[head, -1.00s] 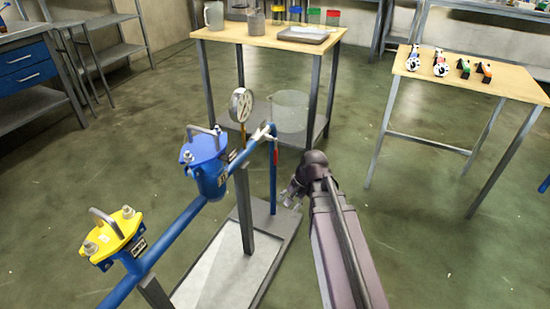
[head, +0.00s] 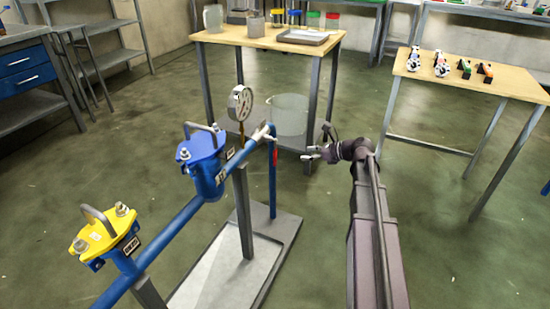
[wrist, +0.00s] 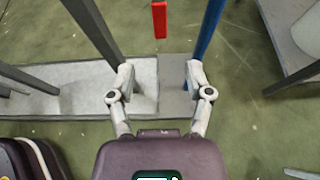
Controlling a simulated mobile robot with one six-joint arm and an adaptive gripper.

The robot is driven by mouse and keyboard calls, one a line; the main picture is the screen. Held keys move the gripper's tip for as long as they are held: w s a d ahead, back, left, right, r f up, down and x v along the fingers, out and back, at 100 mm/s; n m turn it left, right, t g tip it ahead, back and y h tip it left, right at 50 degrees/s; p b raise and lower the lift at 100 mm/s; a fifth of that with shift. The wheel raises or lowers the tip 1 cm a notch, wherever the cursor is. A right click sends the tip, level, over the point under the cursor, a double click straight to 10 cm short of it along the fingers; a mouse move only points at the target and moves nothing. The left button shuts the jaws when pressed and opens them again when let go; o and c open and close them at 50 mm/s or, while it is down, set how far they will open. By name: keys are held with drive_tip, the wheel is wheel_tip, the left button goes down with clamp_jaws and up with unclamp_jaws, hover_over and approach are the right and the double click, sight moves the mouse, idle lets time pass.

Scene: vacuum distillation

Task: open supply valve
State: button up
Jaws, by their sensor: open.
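A blue pipe rig (head: 178,222) runs across the head view and bends down at its far end. A red handle (head: 272,163) hangs beside that downward pipe, below a pale fitting (head: 262,133); I take it for the supply valve's lever. In the wrist view the red handle (wrist: 159,19) shows ahead, at the top edge, between the lines of my fingers. My gripper (head: 314,148) is to the right of the handle, apart from it. In the wrist view my gripper (wrist: 160,78) is open, with nothing between its fingers.
A round gauge (head: 240,103) stands by the fitting. Blue (head: 200,147) and yellow (head: 103,235) capped housings sit along the pipe. A grey post and the rig's base tray (head: 268,235) are below. A wooden-topped table (head: 262,41) with a large clear vessel (head: 288,117) stands behind.

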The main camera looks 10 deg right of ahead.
sight(276, 156)
drive_tip(key=shift+a, duration=0.1)
idle(0.3)
drive_tip(key=b+x, duration=0.5)
drive_tip(key=x, duration=0.8)
drive_tip(key=shift+w+a+f, duration=0.2)
drive_tip(key=shift+c, duration=0.2)
clamp_jaws()
